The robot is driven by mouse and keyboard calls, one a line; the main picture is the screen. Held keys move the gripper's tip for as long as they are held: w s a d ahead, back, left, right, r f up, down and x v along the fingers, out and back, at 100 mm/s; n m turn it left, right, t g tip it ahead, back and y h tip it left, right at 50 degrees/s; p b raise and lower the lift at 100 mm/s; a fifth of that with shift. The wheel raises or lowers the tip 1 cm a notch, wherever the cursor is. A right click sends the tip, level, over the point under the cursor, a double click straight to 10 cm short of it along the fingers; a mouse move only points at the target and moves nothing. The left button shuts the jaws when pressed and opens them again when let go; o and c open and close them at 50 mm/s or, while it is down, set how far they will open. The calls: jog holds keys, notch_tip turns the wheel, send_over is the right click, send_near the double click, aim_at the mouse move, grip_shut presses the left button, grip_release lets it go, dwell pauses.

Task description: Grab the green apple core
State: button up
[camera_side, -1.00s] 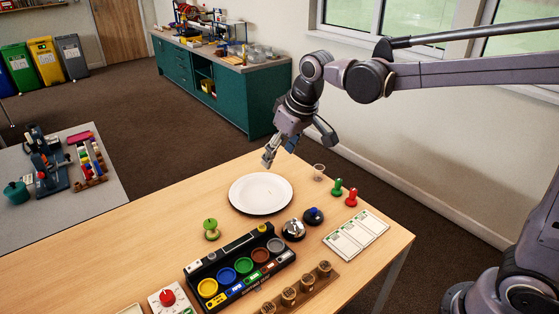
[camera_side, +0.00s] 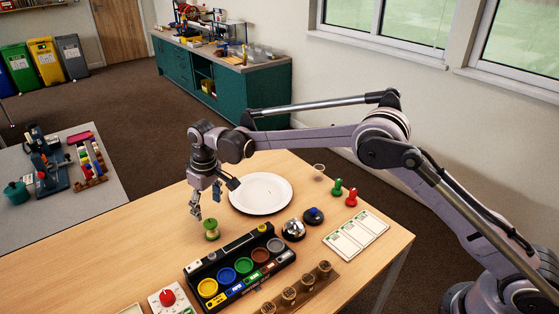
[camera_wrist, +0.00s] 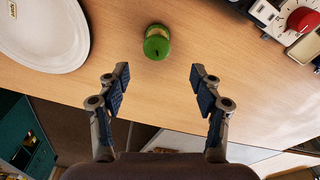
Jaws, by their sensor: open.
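The green apple core (camera_side: 211,229) stands upright on the wooden table, left of the white plate and behind the black sorting tray. It has a green top and base with a narrower middle. In the wrist view the apple core (camera_wrist: 157,42) is seen from above, beyond the fingertips and roughly centred between them. My gripper (camera_side: 205,200) is open and empty, pointing down just above and behind the core in the side view. In the wrist view my gripper's (camera_wrist: 157,82) two blue-padded fingers are spread wide, apart from the core.
A white plate (camera_side: 262,208) lies right of the core. The black tray (camera_side: 193,268) with coloured round wells is in front. A silver bell (camera_side: 293,230), a blue-topped button (camera_side: 314,215) and red (camera_side: 351,197) and green (camera_side: 337,187) pegs stand farther right. Table left of the core is clear.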

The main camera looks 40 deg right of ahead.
aim_at(211, 223)
jog(key=f, duration=0.5)
jog(key=shift+w+a+f, duration=0.1)
jog(key=shift+w, duration=0.2)
jog(key=shift+w+f, duration=0.15)
jog(key=shift+f, duration=1.25)
jog(key=shift+w+f, duration=0.1)
jog(key=shift+f, duration=1.25)
jog(key=c, duration=1.2)
